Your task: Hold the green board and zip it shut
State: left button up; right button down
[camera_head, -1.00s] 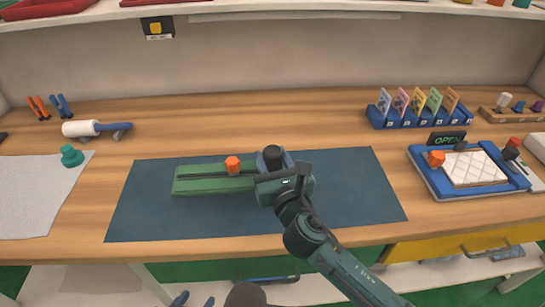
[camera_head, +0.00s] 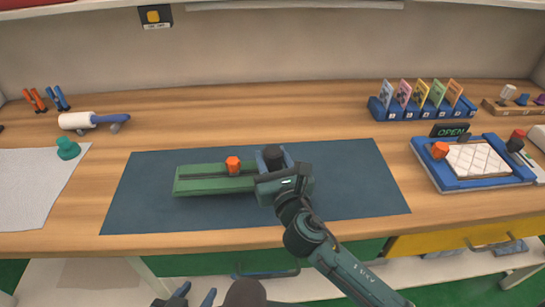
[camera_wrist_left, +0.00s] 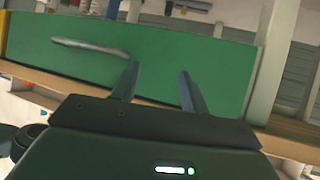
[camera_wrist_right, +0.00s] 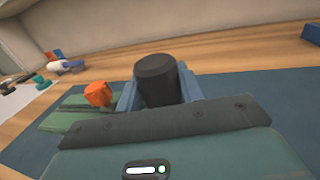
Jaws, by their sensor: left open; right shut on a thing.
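The green board (camera_head: 205,182) lies on the dark blue mat, with a dark track along its top. An orange knob (camera_head: 233,164) stands on the track near the board's middle. My right gripper (camera_head: 273,163) is shut on a black cylindrical knob (camera_head: 273,152) toward the board's right end. The right wrist view shows this black knob (camera_wrist_right: 157,80) between the fingers, with the orange knob (camera_wrist_right: 98,94) to its left. My left gripper (camera_head: 194,294) is open and empty, low at the table's front, away from the board. The left wrist view shows its spread fingers (camera_wrist_left: 160,72) before a green drawer front.
The blue mat (camera_head: 355,195) is bare right of the board. A blue tray (camera_head: 440,178) with a white quilted pad sits at right, below a card rack (camera_head: 425,110). A lint roller (camera_head: 90,121) and green knob (camera_head: 67,148) are at left. A green drawer (camera_wrist_left: 215,60) is below the tabletop.

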pick_arm(q)
jog(key=shift+d, duration=0.15)
pick_arm(e)
jog(key=shift+f, duration=0.25)
jog(key=shift+f+b, duration=0.5)
jog(key=shift+b, duration=0.1)
pick_arm(q)
jog(key=shift+w+d+f+h+b, duration=0.1)
jog(key=shift+d+f+h+b, duration=0.15)
jog(key=shift+b, duration=0.2)
pick_arm(e)
jog(key=shift+f, duration=0.6)
jog(key=shift+f+b, duration=0.5)
jog(key=shift+f, duration=0.15)
pick_arm(q)
jog(key=shift+f, duration=0.3)
pick_arm(e)
jog(key=shift+r, duration=0.1)
pick_arm(q)
jog(key=shift+r, duration=0.1)
jog(key=shift+c, duration=0.2)
